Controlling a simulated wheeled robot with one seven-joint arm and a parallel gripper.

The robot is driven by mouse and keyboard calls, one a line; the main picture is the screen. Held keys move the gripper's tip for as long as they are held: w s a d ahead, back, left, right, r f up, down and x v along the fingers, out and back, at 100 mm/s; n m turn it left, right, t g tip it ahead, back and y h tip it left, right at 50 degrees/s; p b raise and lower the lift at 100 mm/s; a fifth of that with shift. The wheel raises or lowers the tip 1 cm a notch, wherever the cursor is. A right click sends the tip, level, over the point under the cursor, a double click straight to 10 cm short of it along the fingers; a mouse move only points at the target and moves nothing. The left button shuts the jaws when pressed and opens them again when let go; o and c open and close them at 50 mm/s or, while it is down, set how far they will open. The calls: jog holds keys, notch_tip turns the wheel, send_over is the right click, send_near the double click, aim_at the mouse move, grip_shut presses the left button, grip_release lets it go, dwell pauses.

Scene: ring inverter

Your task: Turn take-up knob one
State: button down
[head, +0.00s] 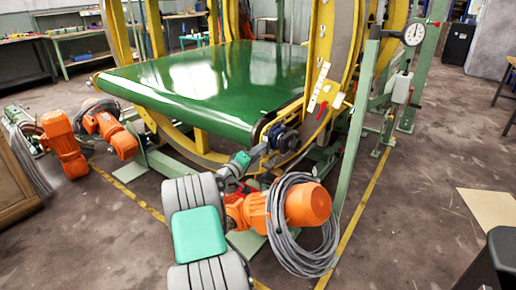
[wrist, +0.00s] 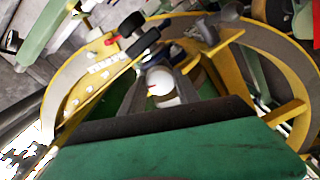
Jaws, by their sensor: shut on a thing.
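The take-up knob (head: 288,141) is a small dark round part at the near right corner of the green belt (head: 215,80), low on the yellow ring frame. My gripper (head: 268,148) reaches it from the lower left in the head view, and its fingers hide part of the knob. In the wrist view my two grey fingers (wrist: 164,88) stand on either side of a round part with a pale face and a small red mark (wrist: 160,80). The fingers are closed on it. How far the knob is turned cannot be told.
A pale scale plate with a red pointer (head: 322,108) sits just above the knob. A dial gauge (head: 414,33) is on a green post at right. An orange motor (head: 308,204) with coiled grey cable (head: 303,258) lies close beside my arm.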

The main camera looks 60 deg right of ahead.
jog(key=shift+n+p, duration=6.45)
jog(key=shift+n, duration=8.95)
jog(key=shift+f, duration=0.1)
jog(key=c, duration=0.9)
grip_release()
